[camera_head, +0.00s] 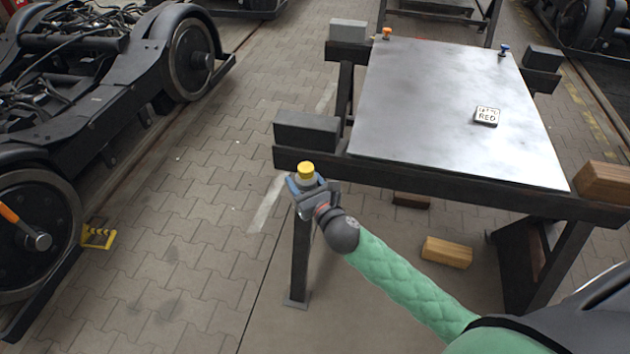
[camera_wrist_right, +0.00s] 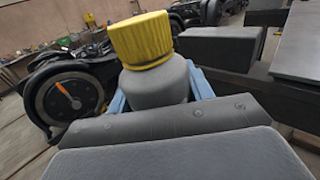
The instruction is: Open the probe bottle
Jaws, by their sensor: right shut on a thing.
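The probe bottle has a ribbed yellow cap (camera_head: 306,169) on top of a grey body (camera_wrist_right: 156,86). The cap sits on the bottle, and the bottle stands roughly upright. My right gripper (camera_head: 306,183) is shut around the grey body, below the cap, with its blue fingers on either side in the right wrist view. It holds the bottle just off the near left corner of the metal-topped table (camera_head: 440,75). The lower part of the bottle is hidden by the gripper. My left gripper is not in view.
A small block marked RED (camera_head: 487,116) lies on the table top. Small orange-topped (camera_head: 387,33) and blue-topped (camera_head: 503,50) items stand near its far edge. A dark block (camera_head: 307,130) sits close beyond the bottle.

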